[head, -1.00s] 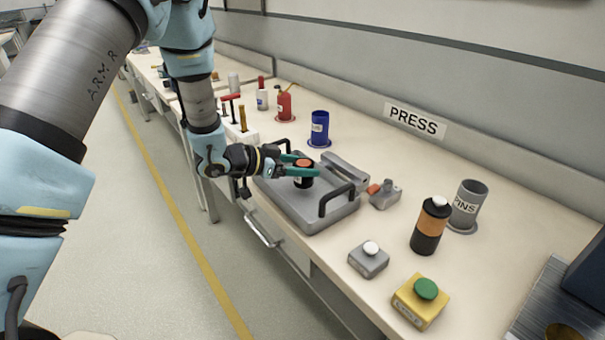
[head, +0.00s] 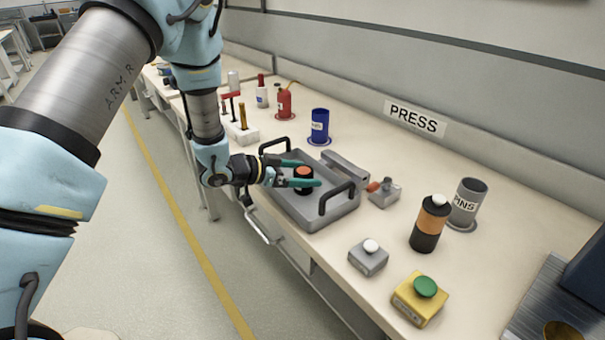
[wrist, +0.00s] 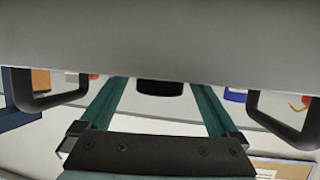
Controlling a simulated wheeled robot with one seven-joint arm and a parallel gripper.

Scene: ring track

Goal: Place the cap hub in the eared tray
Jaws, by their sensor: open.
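The cap hub (head: 304,174) is a short black cylinder with an orange top. It stands upright inside the eared tray (head: 328,218), a grey tray with a black loop handle at each end. My gripper (head: 311,173) is open, with one green finger on each side of the hub. A gap shows beside the hub, and its lower part is partly hidden by the near finger. In the wrist view the dark hub (wrist: 160,88) shows between the spread fingers, partly cut off by a grey surface.
A grey bar lies along the tray's back edge, with a small grey block with an orange knob (head: 384,193) to its right. A blue cup (head: 319,126) stands behind. A black-and-orange cylinder (head: 430,225), a PINS cup (head: 466,204) and button boxes (head: 420,300) stand right.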

